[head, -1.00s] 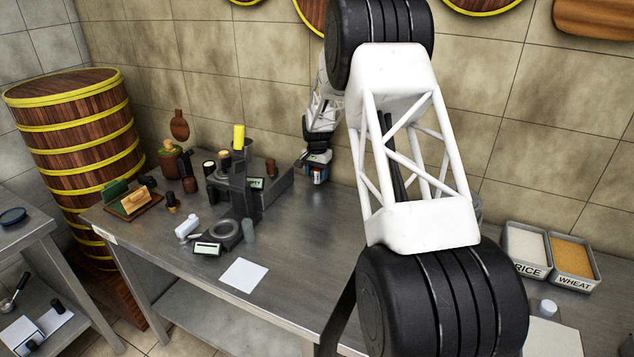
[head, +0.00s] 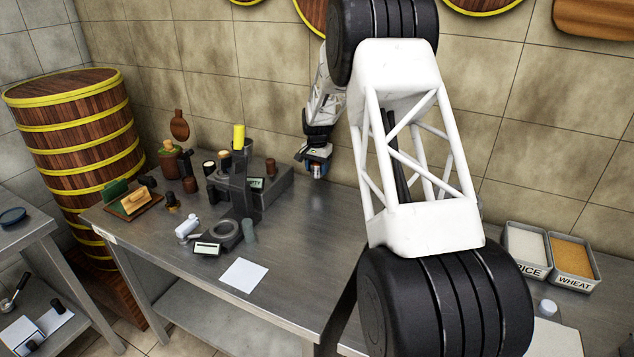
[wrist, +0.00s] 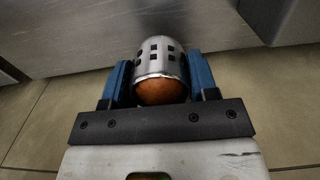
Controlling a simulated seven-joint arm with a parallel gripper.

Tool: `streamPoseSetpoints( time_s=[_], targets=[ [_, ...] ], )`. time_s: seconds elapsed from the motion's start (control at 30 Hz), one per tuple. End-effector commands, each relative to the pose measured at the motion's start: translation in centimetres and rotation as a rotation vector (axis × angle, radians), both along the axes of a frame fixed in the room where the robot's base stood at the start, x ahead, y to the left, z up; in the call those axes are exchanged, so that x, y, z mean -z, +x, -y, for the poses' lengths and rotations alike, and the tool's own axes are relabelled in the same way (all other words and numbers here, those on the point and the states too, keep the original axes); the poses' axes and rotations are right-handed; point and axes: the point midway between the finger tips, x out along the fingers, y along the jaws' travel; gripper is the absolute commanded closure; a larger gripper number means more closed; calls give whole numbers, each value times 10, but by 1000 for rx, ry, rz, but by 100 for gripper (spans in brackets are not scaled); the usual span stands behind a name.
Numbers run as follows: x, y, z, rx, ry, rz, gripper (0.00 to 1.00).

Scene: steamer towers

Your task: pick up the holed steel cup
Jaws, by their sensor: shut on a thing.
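The holed steel cup (wrist: 159,62) is silver with square holes in its wall. In the wrist view it sits between the two blue fingers of my gripper (wrist: 164,78), which are shut on its sides. A rounded orange-brown surface (wrist: 161,92) shows at the cup's near end; I cannot tell whether it is part of the cup. In the head view my gripper (head: 316,163) is small and near the back wall, just right of the grey block. The cup is too small there to make out its holes, and the gripper partly hides it.
A grey block (head: 275,192) with a yellow-topped item and several dark and brown pieces stands left of my gripper. A scale-like device (head: 208,248), a white bottle (head: 187,227) and a white sheet (head: 243,275) lie farther forward. The steel table (head: 310,250) is bare right of them.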

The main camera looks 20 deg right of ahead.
Motion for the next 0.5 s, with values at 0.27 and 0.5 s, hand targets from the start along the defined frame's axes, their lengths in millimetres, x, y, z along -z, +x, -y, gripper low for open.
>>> streamPoseSetpoints(
  time_s=[0.27, 0.5],
  targets=[
    [-12, 0, 0, 0, 0, 1, 94],
    [-22, 0, 0, 0, -1, 1, 94]
  ],
)
